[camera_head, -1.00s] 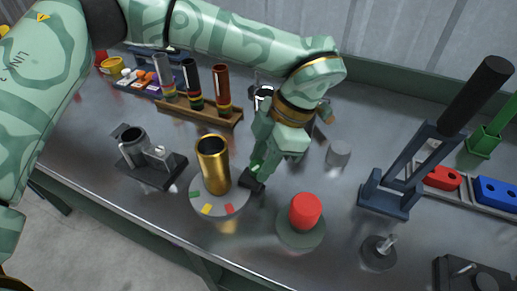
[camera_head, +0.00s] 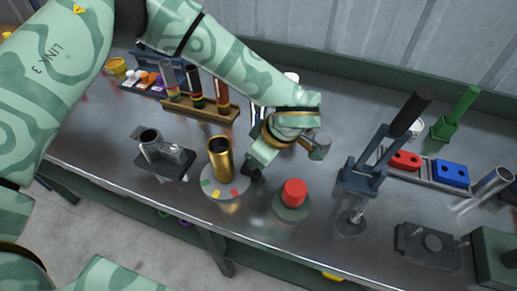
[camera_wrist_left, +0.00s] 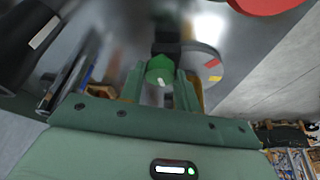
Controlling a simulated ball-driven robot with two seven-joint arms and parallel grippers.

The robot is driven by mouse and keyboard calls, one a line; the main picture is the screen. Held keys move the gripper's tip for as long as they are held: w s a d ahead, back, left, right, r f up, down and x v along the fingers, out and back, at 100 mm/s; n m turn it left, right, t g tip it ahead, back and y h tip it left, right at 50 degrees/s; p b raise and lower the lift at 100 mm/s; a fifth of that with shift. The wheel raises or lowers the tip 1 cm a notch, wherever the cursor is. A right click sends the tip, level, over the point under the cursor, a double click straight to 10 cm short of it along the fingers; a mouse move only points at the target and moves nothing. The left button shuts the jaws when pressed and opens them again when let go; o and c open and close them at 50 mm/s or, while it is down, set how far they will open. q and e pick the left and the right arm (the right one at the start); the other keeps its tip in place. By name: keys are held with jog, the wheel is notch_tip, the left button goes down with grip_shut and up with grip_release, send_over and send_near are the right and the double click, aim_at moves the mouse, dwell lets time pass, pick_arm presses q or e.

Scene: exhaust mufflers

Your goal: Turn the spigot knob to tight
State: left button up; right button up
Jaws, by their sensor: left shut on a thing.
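My left gripper (camera_head: 256,163) is beside a grey dial disc (camera_head: 223,192) with green, yellow and red marks and a gold cylinder (camera_head: 220,160) standing on it. In the left wrist view its two fingers are either side of a green six-sided knob (camera_wrist_left: 160,70) with a white mark, and they are shut on it. A black block (camera_wrist_left: 167,38) lies just beyond the knob; it shows in the head view as a dark piece (camera_head: 252,174) by the disc's right edge. The dial (camera_wrist_left: 205,65) is right of the knob there. My right gripper is not in view.
A red cylinder on a green base (camera_head: 293,190) stands right of the gripper. A blue lever press (camera_head: 375,165) is further right. A wooden rack with tubes (camera_head: 205,108) is behind, and a dark clamp fixture (camera_head: 165,158) is left. The front table edge is close.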

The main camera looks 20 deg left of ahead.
pick_arm(q)
jog(key=shift+r+m+t+p, duration=0.15)
jog(key=shift+m+t+p, duration=0.5)
jog(key=shift+m, duration=0.55)
jog(key=o, duration=1)
jog(key=shift+c, duration=0.2)
jog(key=shift+s+h, duration=0.1)
jog(key=shift+h, duration=0.2)
jog(key=p+v, duration=0.3)
jog(key=v, duration=1.3)
jog(key=shift+d, duration=0.15)
